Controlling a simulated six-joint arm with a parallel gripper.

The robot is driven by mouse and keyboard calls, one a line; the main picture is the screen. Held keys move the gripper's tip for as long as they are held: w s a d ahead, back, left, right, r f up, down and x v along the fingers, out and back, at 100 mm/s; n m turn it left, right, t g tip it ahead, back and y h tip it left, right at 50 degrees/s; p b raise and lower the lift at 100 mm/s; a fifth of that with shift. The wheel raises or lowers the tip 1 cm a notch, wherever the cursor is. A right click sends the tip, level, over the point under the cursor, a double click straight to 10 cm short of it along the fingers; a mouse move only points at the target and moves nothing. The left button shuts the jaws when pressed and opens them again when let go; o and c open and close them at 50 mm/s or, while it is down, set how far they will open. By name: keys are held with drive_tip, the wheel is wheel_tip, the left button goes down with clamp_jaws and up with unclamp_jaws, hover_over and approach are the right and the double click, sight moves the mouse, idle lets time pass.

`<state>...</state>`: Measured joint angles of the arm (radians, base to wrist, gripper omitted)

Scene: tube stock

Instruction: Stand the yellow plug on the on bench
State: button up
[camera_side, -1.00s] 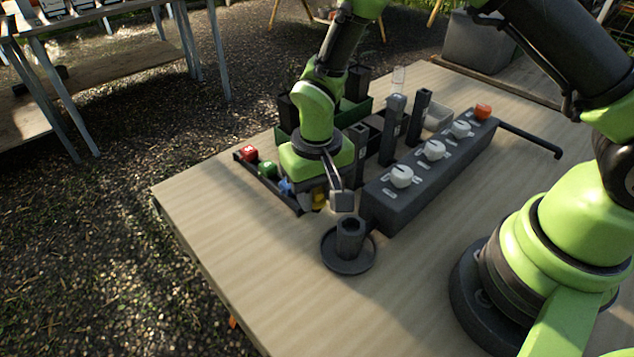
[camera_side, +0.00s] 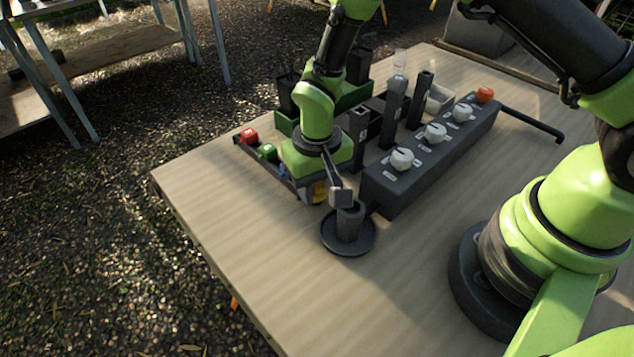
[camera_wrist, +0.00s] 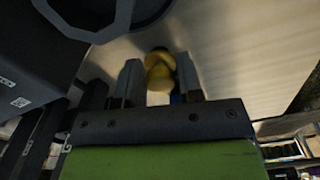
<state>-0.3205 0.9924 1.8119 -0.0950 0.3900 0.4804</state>
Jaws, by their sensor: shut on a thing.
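The yellow plug (camera_wrist: 160,72) is between the two fingers of my gripper (camera_wrist: 159,84) in the wrist view. My gripper is shut on it. In the side view a little yellow (camera_side: 319,191) shows at my gripper (camera_side: 317,196), low over the bench (camera_side: 240,235) beside the dark tray. Whether the plug touches the bench is hard to tell. A blue bit shows behind the plug in the wrist view.
A round dark dish with a post (camera_side: 349,241) stands just right of my gripper. A long dark box with white knobs (camera_side: 402,159) lies beyond. Red (camera_side: 249,135) and green (camera_side: 267,152) plugs sit in the tray. The bench front-left is clear.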

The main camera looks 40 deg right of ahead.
drive_tip(key=shift+f, duration=0.3)
drive_tip(key=o, duration=1)
drive_tip(key=shift+r, duration=0.15)
wheel_tip(320, 180, up, 10)
drive_tip(key=shift+f, duration=0.15)
